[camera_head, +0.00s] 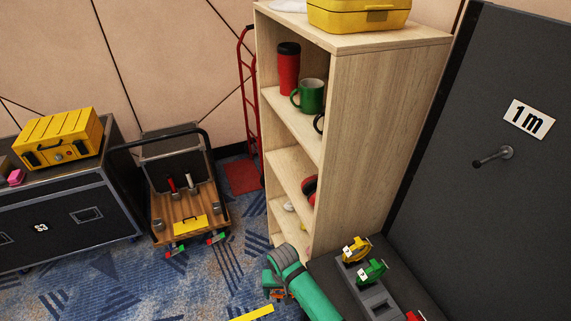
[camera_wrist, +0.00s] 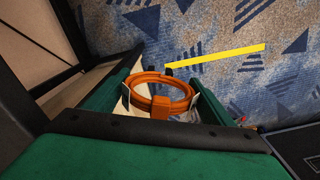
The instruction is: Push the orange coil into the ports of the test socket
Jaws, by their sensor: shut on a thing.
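The orange coil (camera_wrist: 164,107), a ring of several turns with a small block on its near side, sits between the pale fingers of my gripper (camera_wrist: 160,97) in the wrist view. My gripper is shut on it. In the head view my gripper (camera_head: 278,291) is low at the bottom centre, over the carpet left of a dark ledge; only a little orange shows there. I cannot clearly identify the test socket in either view. A grey holder (camera_head: 378,302) on the ledge carries a yellow piece (camera_head: 355,250), a green piece (camera_head: 371,272) and a red piece (camera_head: 414,316).
A wooden shelf (camera_head: 385,110) stands behind my arm. A cart (camera_head: 190,215) and a black case (camera_head: 70,215) stand left. Carpet between is mostly clear, with a yellow strip (camera_wrist: 215,60).

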